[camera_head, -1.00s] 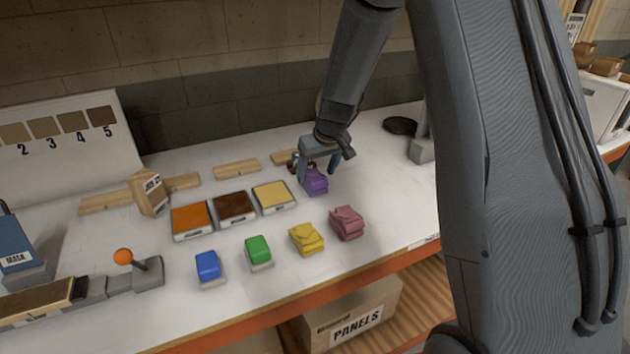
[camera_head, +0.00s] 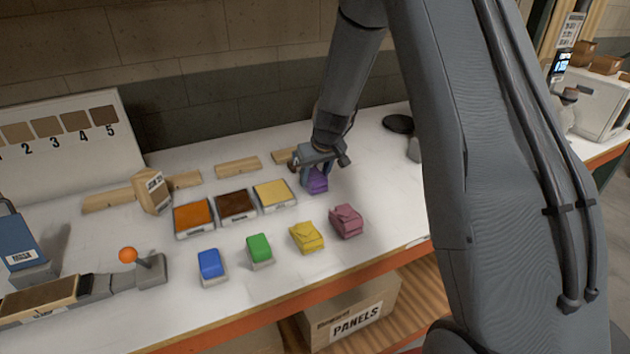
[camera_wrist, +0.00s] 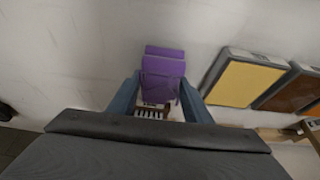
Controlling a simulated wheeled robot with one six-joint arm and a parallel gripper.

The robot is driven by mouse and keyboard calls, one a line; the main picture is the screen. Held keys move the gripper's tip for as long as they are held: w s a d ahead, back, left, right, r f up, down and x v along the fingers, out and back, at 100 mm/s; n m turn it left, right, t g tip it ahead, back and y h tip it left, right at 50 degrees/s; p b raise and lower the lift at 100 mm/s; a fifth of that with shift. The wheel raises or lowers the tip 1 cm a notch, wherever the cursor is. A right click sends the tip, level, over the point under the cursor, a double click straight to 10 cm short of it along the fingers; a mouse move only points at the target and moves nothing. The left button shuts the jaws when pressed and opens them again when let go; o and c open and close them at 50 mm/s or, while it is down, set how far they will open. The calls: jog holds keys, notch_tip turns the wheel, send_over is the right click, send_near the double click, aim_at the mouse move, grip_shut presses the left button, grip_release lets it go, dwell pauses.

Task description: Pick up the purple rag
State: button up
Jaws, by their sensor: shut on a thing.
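The purple rag (camera_head: 317,182) is a small folded bundle at the back right of the white bench, right of the yellow pad. My gripper (camera_head: 316,178) reaches down over it with its fingers on either side. In the wrist view the purple rag (camera_wrist: 163,72) shows between the two blue-grey fingers of my gripper (camera_wrist: 160,92). The gripper is shut on the rag. The rag appears to be at the bench surface; I cannot tell whether it is lifted. Part of the rag is hidden by the gripper.
A yellow pad (camera_head: 274,191), a brown pad (camera_head: 237,205) and an orange pad (camera_head: 194,215) lie left of the rag. A pink rag (camera_head: 346,221) and a yellow rag (camera_head: 307,236) lie in front. Green (camera_head: 259,247) and blue (camera_head: 209,263) blocks stand further left. Wooden blocks (camera_head: 238,167) lie behind.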

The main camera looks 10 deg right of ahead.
aim_at(314, 174)
notch_tip(314, 174, up, 9)
jog(key=b, duration=0.2)
jog(key=shift+b, duration=0.3)
jog(key=shift+r, duration=0.55)
jog(key=shift+o, duration=0.9)
jog(key=shift+r, duration=0.1)
jog(key=shift+c, duration=0.3)
